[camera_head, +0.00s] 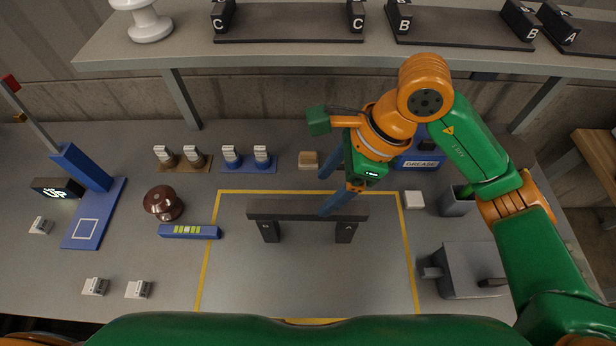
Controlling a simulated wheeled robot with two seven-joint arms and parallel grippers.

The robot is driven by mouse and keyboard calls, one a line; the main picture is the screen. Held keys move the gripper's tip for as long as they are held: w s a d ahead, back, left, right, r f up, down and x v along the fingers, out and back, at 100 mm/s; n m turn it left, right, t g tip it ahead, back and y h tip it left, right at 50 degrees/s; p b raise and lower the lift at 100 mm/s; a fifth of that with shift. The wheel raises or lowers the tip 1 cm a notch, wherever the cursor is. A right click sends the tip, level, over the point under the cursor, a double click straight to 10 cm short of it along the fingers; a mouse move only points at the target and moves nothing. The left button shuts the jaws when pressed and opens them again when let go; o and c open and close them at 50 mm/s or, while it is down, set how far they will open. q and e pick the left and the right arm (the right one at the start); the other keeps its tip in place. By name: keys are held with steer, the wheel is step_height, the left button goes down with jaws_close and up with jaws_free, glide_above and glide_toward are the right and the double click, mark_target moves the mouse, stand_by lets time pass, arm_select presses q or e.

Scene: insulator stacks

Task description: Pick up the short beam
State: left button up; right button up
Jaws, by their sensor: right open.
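The short beam appears to be the dark grey bar (290,210) lying level across two dark blocks, inside the yellow outline on the table. Nothing shows between the fingers. I cannot tell whether the finger touches the beam. My left gripper is out of view.
A shelf (300,55) with lettered trays runs along the back. A brown insulator (164,203) and a blue level-like bar (190,231) stand left of the outline. A grey vise-like block (468,270) is at the right. The table inside the outline's front is clear.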

mark_target(310, 207)
steer(key=p+x, duration=0.1)
steer(key=x, duration=0.1)
steer(key=p+x, duration=0.1)
steer(key=x, duration=0.1)
steer(key=shift+s+a+p, duration=0.2)
steer(key=shift+s+p, duration=0.2)
steer(key=shift+x, duration=1.25)
steer(key=shift+w+f, duration=0.2)
steer(key=shift+w, duration=0.05)
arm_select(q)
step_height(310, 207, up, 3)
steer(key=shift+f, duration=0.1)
arm_select(e)
jaws_close()
